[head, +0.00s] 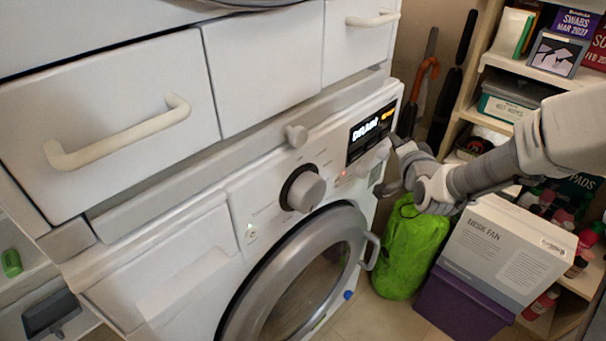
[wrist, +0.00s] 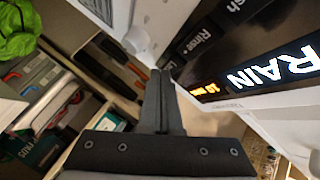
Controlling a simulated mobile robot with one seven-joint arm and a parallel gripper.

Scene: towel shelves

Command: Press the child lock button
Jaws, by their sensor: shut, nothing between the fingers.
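The white washing machine (head: 262,208) has a control panel with a lit display (head: 371,132) reading "DRAIN". A round dial (head: 302,188) sits left of the display, and small red lights show below it. I cannot make out which control is the child lock button. My gripper (head: 384,187) is at the right end of the panel, just below the display. In the wrist view its dark fingers (wrist: 157,78) are together and empty, with their tips close to the panel beside the "Rinse+" label. The display (wrist: 262,75) also shows there. Whether the tips touch the panel cannot be told.
White drawers (head: 108,125) with handles stand above the machine. A shelf (head: 545,75) with boxes and bottles stands behind my arm.

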